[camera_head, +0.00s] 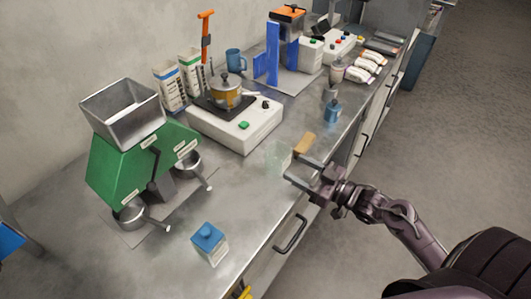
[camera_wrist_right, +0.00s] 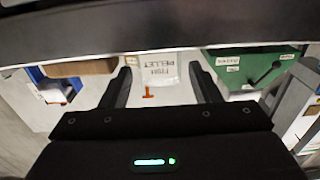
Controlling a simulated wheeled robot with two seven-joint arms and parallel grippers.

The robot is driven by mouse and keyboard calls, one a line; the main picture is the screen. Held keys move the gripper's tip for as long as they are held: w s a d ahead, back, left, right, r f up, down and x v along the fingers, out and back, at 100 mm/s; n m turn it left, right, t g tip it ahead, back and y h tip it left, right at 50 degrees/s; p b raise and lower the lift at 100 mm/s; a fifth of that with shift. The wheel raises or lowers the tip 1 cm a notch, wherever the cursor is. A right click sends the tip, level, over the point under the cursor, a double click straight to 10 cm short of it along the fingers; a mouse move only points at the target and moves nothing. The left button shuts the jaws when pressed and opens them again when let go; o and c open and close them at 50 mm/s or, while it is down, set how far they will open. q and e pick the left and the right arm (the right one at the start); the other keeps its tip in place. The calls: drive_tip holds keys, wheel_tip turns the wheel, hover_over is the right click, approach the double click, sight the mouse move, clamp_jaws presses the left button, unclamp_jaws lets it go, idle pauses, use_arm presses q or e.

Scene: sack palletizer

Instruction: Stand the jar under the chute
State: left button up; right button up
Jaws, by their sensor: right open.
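A clear, see-through jar (camera_head: 275,156) with a white label stands on the steel counter, right of the white hot-plate unit. In the right wrist view its label (camera_wrist_right: 159,70) reads "FISH PELLET" upside down and lies between the finger lines. The jar's clear walls are hard to make out. My right gripper (camera_head: 300,171) is open, just to the right of the jar and pointing at it. Its fingers also show in the right wrist view (camera_wrist_right: 160,88). The green machine (camera_head: 112,172) with a steel hopper stands at left; a grey chute-like part (camera_head: 164,187) sits at its front.
A brown block (camera_head: 304,145) lies close behind my right gripper. Steel pans (camera_head: 130,214) flank the machine's front. Counter between jar and machine looks clear.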

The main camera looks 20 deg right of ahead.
sight(287, 158)
drive_tip(key=shift+w+a+r, duration=0.1)
drive_tip(key=shift+w+a, duration=0.15)
drive_tip(key=shift+w, duration=0.2)
drive_tip(key=shift+w+a, duration=0.2)
drive_tip(key=shift+w, duration=0.1)
drive_tip(key=shift+w+a+r+p, duration=0.35)
drive_tip(key=shift+w+p, duration=0.1)
drive_tip(key=shift+w, duration=0.15)
drive_tip(key=shift+w+a+r+p, duration=0.3)
drive_tip(key=shift+w+p, duration=0.15)
drive_tip(key=shift+w, duration=0.15)
drive_tip(key=shift+x, duration=1.2)
drive_tip(key=shift+w+a+f, duration=0.1)
drive_tip(key=shift+w+f, duration=0.1)
use_arm(q)
drive_tip(key=shift+s+d+r, duration=0.2)
drive_tip(key=shift+s+r, duration=0.15)
drive_tip(key=shift+r, duration=0.2)
drive_tip(key=shift+s+d+r, duration=0.2)
drive_tip(key=shift+s+r, duration=0.1)
drive_tip(key=shift+r, duration=0.25)
use_arm(e)
drive_tip(key=c, duration=0.8)
